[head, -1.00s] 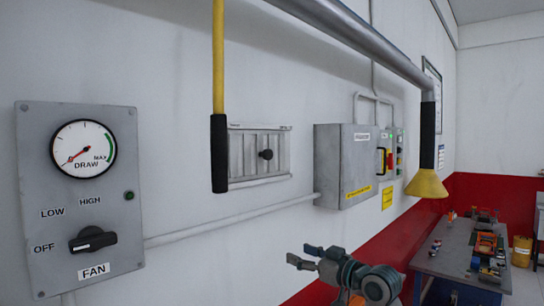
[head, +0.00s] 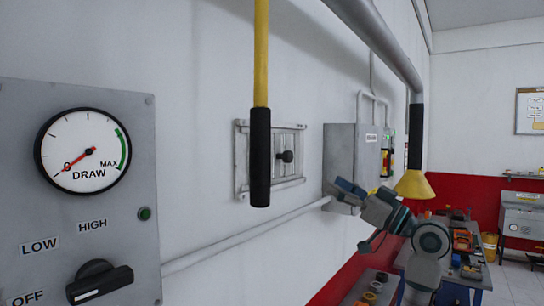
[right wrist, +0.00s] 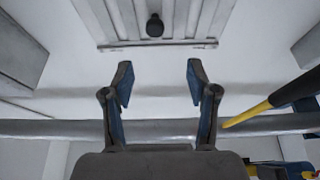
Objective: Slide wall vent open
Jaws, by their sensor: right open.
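The wall vent (head: 274,177) is a pale grey slatted plate in a frame with top and bottom rails on the white wall. A dark round knob (head: 286,156) stands out from its slats. In the right wrist view the vent (right wrist: 187,20) is at the top, with the knob (right wrist: 155,25) above the gap between my fingers. My right gripper (head: 353,198) is open and empty, right of and below the vent in the head view. It also shows in the right wrist view (right wrist: 159,82), apart from the knob. A black handle hides part of the vent's left side. My left gripper is not in view.
A yellow pole with a black grip (head: 260,157) hangs in front of the vent. A grey fan panel (head: 75,200) is at left and a grey electrical box (head: 350,150) at right. A conduit (head: 245,234) runs below the vent. A yellow nozzle (head: 414,184) hangs beyond my right arm.

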